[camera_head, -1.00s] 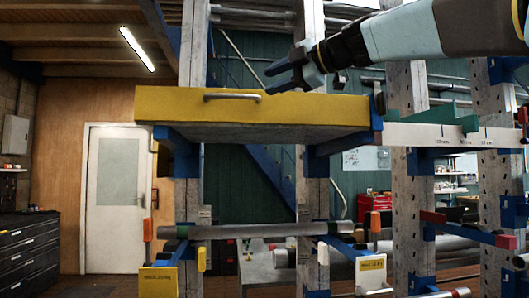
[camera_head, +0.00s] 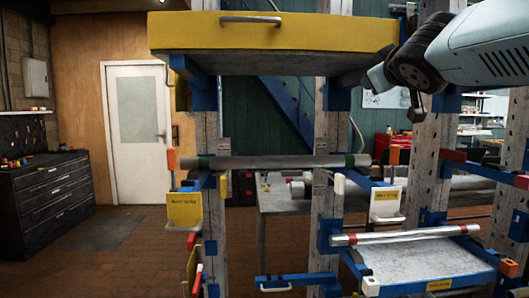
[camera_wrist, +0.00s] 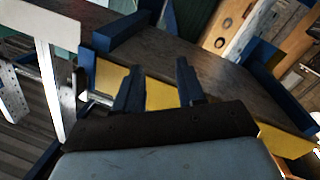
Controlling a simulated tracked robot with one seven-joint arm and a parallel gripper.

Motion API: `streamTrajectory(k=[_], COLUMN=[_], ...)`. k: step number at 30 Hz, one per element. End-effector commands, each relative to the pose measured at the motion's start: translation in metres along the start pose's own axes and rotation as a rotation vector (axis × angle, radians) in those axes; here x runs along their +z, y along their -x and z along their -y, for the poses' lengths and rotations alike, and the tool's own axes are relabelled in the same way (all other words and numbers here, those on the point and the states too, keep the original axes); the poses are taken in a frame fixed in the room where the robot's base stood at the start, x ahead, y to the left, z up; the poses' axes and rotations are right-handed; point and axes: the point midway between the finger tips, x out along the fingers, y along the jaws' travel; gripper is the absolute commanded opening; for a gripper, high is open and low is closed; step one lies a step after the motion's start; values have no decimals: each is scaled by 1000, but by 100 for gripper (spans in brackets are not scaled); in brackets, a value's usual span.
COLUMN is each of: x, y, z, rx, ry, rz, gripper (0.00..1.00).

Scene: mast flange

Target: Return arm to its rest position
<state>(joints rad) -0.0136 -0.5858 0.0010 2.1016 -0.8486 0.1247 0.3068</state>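My arm reaches in from the upper right of the head view. My gripper (camera_wrist: 158,82) shows two dark blue fingers standing apart in the wrist view, with nothing held between them. In the head view the gripper (camera_head: 377,78) is at the right end of the yellow-fronted drawer or shelf (camera_head: 270,34), partly hidden by my own wrist. In the wrist view the yellow front (camera_wrist: 150,92) lies beyond the fingers. I cannot tell whether they touch it.
The rack's grey posts (camera_head: 206,160) stand close ahead, with blue brackets. A grey pipe (camera_head: 280,161) spans two of them, and another pipe (camera_head: 405,236) lies lower right. A black drawer cabinet (camera_head: 45,200) stands at left beside a white door (camera_head: 137,125).

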Motion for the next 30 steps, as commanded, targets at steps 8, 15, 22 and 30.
streamTrajectory(k=[8,15,22,30], x=[155,247,279,282], y=[51,120,160,164], z=[57,127,165,169], rx=[-70,-229,-340,-354], ry=[-222,-370,-440,-447], rz=[480,830,989,1006], gripper=[39,39,39,39])
